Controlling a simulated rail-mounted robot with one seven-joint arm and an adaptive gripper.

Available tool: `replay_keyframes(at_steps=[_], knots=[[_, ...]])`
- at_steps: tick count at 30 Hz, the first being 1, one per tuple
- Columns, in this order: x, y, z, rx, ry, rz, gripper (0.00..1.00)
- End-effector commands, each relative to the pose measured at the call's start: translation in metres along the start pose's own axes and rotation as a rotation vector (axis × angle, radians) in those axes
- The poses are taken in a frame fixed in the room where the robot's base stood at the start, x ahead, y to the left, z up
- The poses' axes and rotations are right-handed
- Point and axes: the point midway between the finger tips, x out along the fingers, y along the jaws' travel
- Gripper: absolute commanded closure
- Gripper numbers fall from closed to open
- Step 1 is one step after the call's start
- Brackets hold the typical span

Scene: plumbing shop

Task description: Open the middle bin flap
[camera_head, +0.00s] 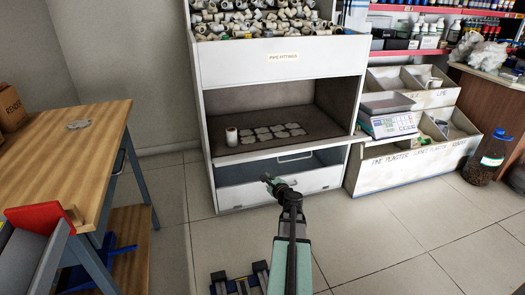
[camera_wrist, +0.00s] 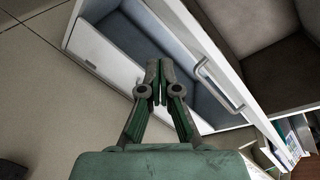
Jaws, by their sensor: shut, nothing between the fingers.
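The white cabinet (camera_head: 284,62) stands ahead of me. Its middle bin (camera_head: 330,95) is open at the front, with a white roll and several flat pale pieces inside. A white edge (camera_head: 235,158) runs along the front below this bin, with a metal bar handle (camera_head: 295,157) just under it. The handle also shows in the wrist view (camera_wrist: 222,84), right of my fingers. My gripper (camera_head: 266,178) is shut and empty, below and left of the handle and apart from it. In the wrist view its fingertips (camera_wrist: 158,66) overlap the lower bin's blue-grey interior and white front (camera_wrist: 102,52); contact cannot be told.
Pipe fittings (camera_head: 260,20) fill the top bin. A scale (camera_head: 388,115) and white side bins (camera_head: 395,168) stand close on the right. A wooden bench (camera_head: 60,150) with a red-edged tray (camera_head: 38,217) is at left. The tiled floor (camera_head: 370,240) is clear at front right.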

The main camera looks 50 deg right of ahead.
Motion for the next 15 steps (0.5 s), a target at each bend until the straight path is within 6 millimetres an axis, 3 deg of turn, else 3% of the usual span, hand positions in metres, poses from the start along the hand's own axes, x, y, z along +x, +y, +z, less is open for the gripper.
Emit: replay_keyframes(at_steps=[1,6,10,15], knots=[[-0.013,0.004,0.012,0.129,0.016,0.002,1.00],[-0.024,0.017,0.002,0.516,0.056,-0.037,1.00],[-0.026,0.013,-0.002,0.704,0.064,-0.067,1.00],[-0.023,0.011,-0.004,0.810,0.065,-0.080,1.00]])
